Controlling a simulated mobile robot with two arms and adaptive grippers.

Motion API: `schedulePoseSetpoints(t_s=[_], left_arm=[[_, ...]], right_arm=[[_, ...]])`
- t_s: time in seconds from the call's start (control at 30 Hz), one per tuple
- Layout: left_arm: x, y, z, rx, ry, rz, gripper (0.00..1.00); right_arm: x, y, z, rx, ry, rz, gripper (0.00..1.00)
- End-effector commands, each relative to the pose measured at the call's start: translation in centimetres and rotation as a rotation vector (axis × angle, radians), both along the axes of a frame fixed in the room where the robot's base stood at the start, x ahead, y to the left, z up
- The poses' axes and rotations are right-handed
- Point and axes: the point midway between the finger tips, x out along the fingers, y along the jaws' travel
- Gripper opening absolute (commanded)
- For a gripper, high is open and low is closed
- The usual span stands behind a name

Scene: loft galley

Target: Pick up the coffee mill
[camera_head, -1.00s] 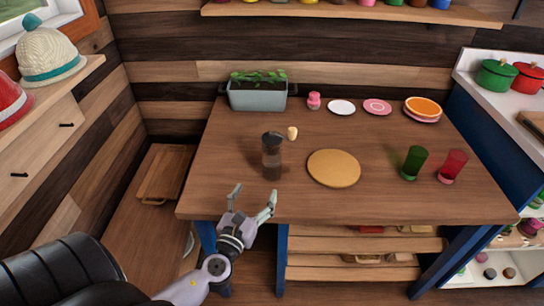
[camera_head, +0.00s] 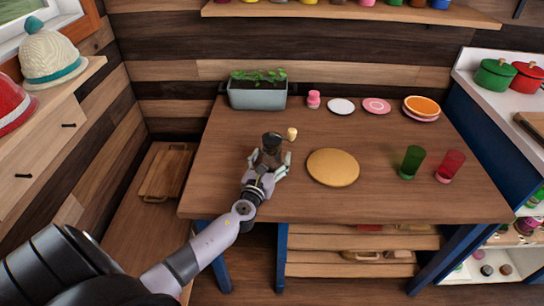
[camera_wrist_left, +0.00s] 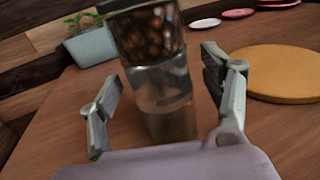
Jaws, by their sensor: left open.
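The coffee mill (camera_head: 271,143) stands upright on the wooden table, left of the round board. It has a dark top, and in the left wrist view the mill (camera_wrist_left: 160,85) shows brown beans in its upper part and a clear lower body. My left gripper (camera_head: 268,165) is open around the mill's lower part. In the left wrist view one finger of the left gripper (camera_wrist_left: 163,95) is on each side of the mill, with gaps visible. The mill's lower part is partly hidden by the gripper in the head view. My right gripper is not in view.
A round tan board (camera_head: 333,167) lies right of the mill. A planter (camera_head: 257,93) stands at the back left. Green (camera_head: 412,161) and red (camera_head: 450,165) glasses stand at the right. The table's left front is clear.

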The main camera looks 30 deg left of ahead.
Motion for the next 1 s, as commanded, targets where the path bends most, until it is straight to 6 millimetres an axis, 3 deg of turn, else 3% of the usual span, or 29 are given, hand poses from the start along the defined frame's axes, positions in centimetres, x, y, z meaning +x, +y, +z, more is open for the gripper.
schedulePoseSetpoints(t_s=[0.33,1.0], left_arm=[[0.77,0.15,-0.09,0.0,0.001,-0.001,0.72],[0.74,0.16,-0.07,0.0,0.001,-0.001,0.27]], right_arm=[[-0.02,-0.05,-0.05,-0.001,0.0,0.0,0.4],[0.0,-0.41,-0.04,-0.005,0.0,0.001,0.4]])
